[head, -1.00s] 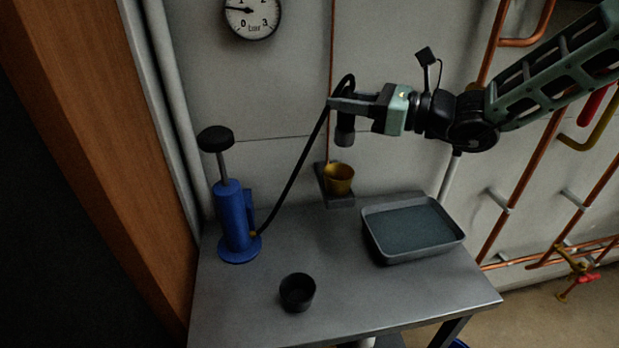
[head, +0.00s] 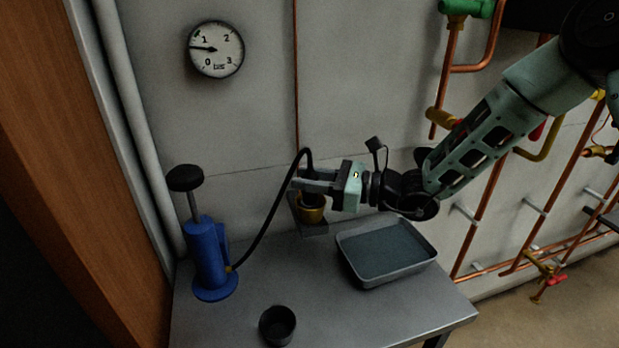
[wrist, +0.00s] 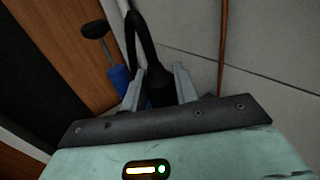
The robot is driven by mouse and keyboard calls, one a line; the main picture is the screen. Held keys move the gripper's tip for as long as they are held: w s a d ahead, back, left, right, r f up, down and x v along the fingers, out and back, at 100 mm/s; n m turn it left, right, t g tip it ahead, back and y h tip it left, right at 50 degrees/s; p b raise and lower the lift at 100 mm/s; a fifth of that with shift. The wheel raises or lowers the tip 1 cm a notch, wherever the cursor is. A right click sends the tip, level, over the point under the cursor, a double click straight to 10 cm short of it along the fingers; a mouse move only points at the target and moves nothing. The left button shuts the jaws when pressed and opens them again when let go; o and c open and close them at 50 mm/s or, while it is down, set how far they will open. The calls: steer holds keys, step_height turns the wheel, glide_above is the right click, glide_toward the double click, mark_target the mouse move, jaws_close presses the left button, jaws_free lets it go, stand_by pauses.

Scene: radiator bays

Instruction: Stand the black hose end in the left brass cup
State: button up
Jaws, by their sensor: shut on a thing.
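My gripper (head: 304,181) is shut on the black hose just above its thick end, over the back of the bench. The hose end (wrist: 160,88) shows between my fingers in the wrist view. In the head view it hangs down at the mouth of the brass cup (head: 313,216); my fingers partly cover it, and I cannot tell how deep it sits or whether it touches the cup. The hose (head: 268,222) arches over my fingers and runs down left to the blue pump (head: 208,262). Only one brass cup is in view.
A grey tray (head: 372,275) lies on the bench (head: 240,315) right of the cup. A black cup (head: 277,326) stands near the front. A pressure gauge (head: 216,49) hangs on the wall. Copper pipes (head: 478,215) run along the wall at right.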

steer(key=shift+f+b, duration=0.3)
steer(key=o, duration=1)
steer(key=shift+o, duration=0.2)
steer(key=shift+r, duration=0.1)
